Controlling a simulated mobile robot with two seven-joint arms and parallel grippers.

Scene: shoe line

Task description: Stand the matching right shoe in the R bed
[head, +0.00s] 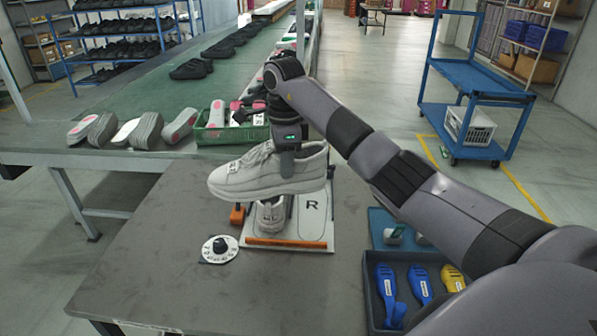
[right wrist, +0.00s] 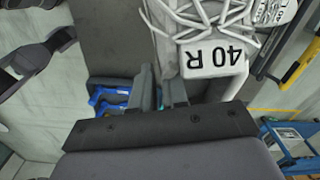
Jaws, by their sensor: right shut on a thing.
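A pale grey lace-up shoe (head: 250,178) hangs over the back of the white bed board (head: 318,235), toe pointing left. My right gripper (head: 288,165) is shut on it near the ankle opening. In the right wrist view the held shoe's tongue label (right wrist: 212,58) reads "40 R", beside the gripper's fingers (right wrist: 165,92). A second pale shoe (head: 270,214) stands on the left side of the board, partly hidden under the held one. The R bed (head: 312,206), marked with a black R, shows no shoe on it. My left gripper is not in view.
An orange bar (head: 286,243) runs along the board's front edge. A dial (head: 219,248) lies left of it. Behind are a green crate (head: 232,134) and several shoes on the conveyor table. A tray of blue and yellow tools (head: 375,305) is at right. The table's front left is clear.

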